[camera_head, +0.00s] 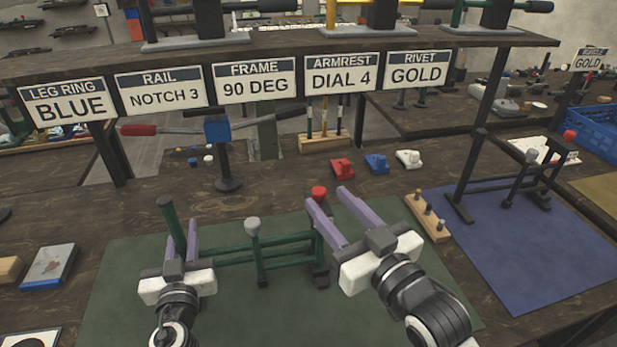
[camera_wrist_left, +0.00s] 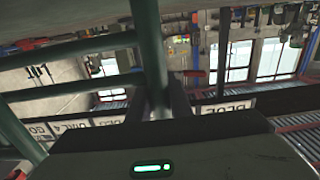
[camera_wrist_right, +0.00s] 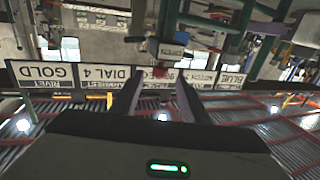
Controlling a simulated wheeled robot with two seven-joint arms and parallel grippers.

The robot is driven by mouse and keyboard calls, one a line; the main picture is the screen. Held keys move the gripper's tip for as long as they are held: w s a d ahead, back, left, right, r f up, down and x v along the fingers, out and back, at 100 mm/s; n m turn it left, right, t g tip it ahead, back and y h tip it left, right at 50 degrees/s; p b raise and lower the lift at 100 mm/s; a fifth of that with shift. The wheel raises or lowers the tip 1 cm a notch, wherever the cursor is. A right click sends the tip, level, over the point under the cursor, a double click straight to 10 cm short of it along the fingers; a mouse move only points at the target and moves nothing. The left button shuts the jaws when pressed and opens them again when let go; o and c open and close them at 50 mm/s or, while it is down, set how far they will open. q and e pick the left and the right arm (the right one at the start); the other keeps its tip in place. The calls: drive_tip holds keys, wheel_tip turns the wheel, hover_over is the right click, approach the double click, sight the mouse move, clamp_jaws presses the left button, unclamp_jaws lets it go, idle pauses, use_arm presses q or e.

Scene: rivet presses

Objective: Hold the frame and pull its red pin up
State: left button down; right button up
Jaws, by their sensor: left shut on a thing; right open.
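The green frame (camera_head: 262,247) stands on a green mat (camera_head: 130,270). It has a tall post at left, rails, a grey-topped post and a red pin (camera_head: 319,192) at its right end. My left gripper (camera_head: 180,236) is shut on the frame's tall left post, which also shows in the left wrist view (camera_wrist_left: 150,50). My right gripper (camera_head: 325,196) is open; in the head view its fingertips lie either side of the red pin, partly overlapping the end post. In the right wrist view the red pin (camera_wrist_right: 159,71) appears between the open fingers; contact is not visible.
A dark frame (camera_head: 500,185) with a red-topped post stands on a blue mat (camera_head: 540,250) at right. A wooden peg block (camera_head: 428,218) lies between the mats. Red, blue and white clamps (camera_head: 376,163) sit behind. A sign board (camera_head: 258,82) reads "FRAME 90 DEG".

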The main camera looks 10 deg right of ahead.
drive_tip(key=x, duration=0.9)
clamp_jaws()
